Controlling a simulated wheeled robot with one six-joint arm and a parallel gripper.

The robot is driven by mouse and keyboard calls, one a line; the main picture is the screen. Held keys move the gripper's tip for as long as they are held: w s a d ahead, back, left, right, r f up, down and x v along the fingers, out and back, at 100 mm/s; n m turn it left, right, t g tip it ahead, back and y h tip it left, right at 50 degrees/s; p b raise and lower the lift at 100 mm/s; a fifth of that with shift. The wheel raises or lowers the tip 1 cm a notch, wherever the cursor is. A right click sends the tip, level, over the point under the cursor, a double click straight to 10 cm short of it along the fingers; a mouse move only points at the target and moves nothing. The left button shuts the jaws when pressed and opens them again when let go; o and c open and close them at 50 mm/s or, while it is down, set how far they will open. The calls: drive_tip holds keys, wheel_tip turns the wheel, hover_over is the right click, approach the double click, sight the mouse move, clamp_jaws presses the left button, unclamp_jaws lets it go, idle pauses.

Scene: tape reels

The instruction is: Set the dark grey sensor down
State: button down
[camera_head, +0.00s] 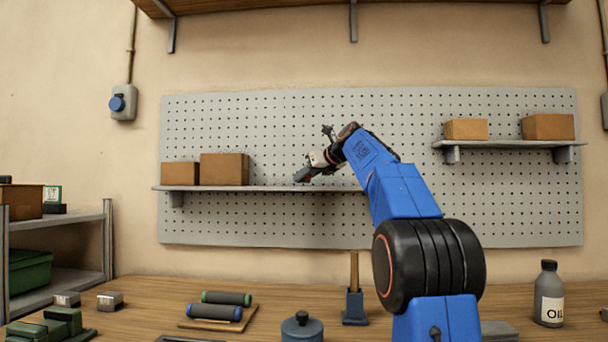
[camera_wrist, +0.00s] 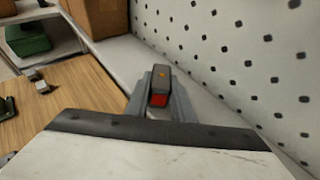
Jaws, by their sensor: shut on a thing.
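The dark grey sensor (camera_wrist: 160,82), a small block with an orange dot and a red end, sits between the jaws of my gripper (camera_wrist: 160,95) in the wrist view. The gripper is shut on it. In the head view my gripper (camera_head: 309,171) reaches out at the left wall shelf (camera_head: 260,188), right of its two boxes, with the sensor (camera_head: 300,175) at its tip. The shelf's pale top (camera_wrist: 118,52) lies beneath and beyond the sensor in the wrist view. I cannot tell whether the sensor touches it.
Two brown cardboard boxes (camera_head: 224,169) (camera_head: 180,174) stand on the left part of this shelf. The pegboard (camera_head: 300,120) rises close behind. A right shelf (camera_head: 510,144) holds two more boxes. The bench (camera_head: 270,300) below carries rollers, a pot and an oil bottle (camera_head: 549,295).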

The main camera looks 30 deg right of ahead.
drive_tip(key=shift+f, duration=0.6)
idle(0.6)
drive_tip(key=c, duration=1.5)
unclamp_jaws()
drive_tip(key=shift+o, duration=0.2)
drive_tip(key=shift+s, duration=0.1)
drive_tip(key=v, duration=1.7)
drive_tip(key=shift+r, duration=0.15)
drive_tip(key=shift+s, duration=0.1)
